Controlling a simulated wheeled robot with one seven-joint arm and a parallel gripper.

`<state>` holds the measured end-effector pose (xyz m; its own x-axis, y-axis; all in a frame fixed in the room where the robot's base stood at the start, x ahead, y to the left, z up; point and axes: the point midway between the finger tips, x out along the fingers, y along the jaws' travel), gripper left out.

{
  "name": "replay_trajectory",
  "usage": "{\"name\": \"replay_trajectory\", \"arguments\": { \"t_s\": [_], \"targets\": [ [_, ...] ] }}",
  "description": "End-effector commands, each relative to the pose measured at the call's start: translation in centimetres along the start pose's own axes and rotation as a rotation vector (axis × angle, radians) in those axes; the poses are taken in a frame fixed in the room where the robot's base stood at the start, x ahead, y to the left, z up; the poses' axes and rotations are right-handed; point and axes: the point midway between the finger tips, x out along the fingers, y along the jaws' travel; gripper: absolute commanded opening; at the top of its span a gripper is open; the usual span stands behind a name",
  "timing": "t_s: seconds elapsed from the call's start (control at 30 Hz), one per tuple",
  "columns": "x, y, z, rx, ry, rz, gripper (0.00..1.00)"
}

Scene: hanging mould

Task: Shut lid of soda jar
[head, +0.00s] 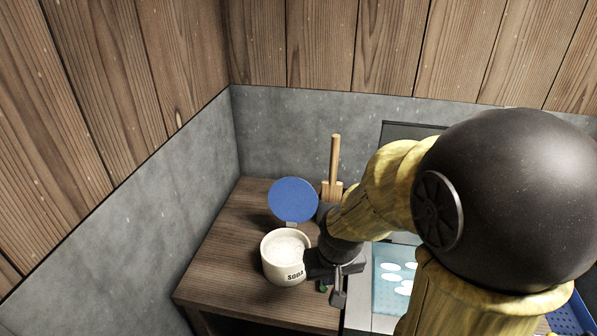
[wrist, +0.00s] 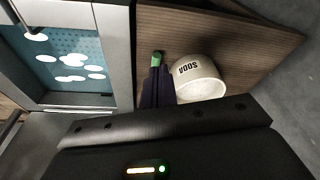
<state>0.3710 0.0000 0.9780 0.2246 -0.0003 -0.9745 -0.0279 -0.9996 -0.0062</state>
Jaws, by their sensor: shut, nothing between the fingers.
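The soda jar (head: 282,270) is a cream round pot marked SODA, standing upright on a brown wooden table with white contents showing. Its round blue lid (head: 293,200) stands raised at the back rim, so the jar is open. My gripper (head: 338,298) is shut and empty, close to the right of the jar and apart from the lid. In the wrist view the jar (wrist: 198,80) lies just right of my gripper's dark fingers (wrist: 157,72). The lid cannot be made out there. Whether my gripper touches the jar is unclear.
A wooden-handled tool (head: 335,160) stands behind the jar. A small green thing (wrist: 157,57) shows by my fingertips. A grey unit with a teal, white-spotted panel (head: 384,290) stands right of the table (head: 225,268). The table left of the jar is clear, up to a grey wall.

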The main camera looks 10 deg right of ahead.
Motion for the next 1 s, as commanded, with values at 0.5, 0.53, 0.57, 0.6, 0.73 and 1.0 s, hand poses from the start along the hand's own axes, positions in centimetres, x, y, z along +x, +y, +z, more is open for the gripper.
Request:
{"name": "replay_trajectory", "arguments": {
  "t_s": [0.5,0.53,0.57,0.6,0.73,1.0],
  "targets": [
    [-5.3,0.4,-20.9,0.21,-0.053,0.024,0.0],
    [-5.4,0.4,-22.0,0.221,-0.057,0.027,0.0],
    [-5.5,0.4,-23.0,0.232,-0.061,0.03,0.0],
    [-5.7,0.4,-24.4,0.248,-0.064,0.034,0.0],
    [-6.0,0.4,-28.6,0.294,-0.076,0.047,0.0],
    [-6.0,-0.2,-34.8,0.366,-0.093,0.075,0.0]
  ]
}}
